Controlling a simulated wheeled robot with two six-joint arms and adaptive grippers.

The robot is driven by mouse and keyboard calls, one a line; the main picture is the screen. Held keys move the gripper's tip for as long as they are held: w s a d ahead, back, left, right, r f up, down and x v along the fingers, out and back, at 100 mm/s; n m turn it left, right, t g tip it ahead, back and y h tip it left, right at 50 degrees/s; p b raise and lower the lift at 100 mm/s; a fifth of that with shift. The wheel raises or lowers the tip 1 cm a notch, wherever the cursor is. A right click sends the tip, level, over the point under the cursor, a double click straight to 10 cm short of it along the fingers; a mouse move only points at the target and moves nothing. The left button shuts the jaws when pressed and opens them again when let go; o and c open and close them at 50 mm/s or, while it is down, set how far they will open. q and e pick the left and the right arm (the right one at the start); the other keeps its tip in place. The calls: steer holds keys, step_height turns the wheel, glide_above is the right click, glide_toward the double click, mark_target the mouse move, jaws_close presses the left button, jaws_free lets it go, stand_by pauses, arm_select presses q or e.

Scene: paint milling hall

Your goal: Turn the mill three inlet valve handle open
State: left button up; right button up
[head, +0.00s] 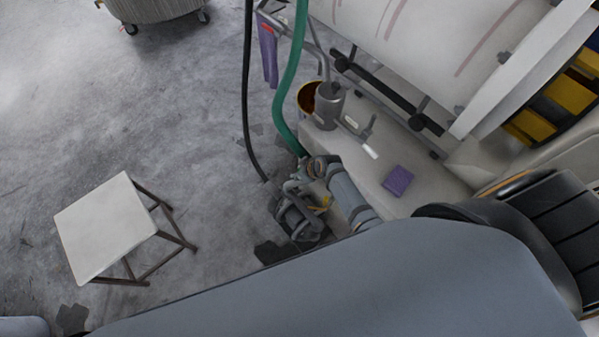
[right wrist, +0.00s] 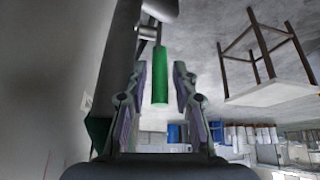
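In the right wrist view, a valve handle with a green grip (right wrist: 160,80) hangs from a grey stem. My right gripper (right wrist: 164,70) is open, with one finger on each side of the grip. Gaps show between the grip and both fingers. In the head view, my right gripper (head: 295,216) is low beside the mill's base. I cannot make out the green grip there. The mill (head: 425,30) has a pale drum at the upper right. My left gripper is not in view.
A green hose (head: 291,85) and a black cable (head: 247,95) run down close to my right wrist. A pale-topped stool (head: 105,225) stands at the left. A purple block (head: 397,181) lies on the mill's base. Open floor lies between stool and mill.

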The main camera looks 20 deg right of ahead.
steer(key=shift+o, duration=0.3)
steer(key=v, duration=1.2)
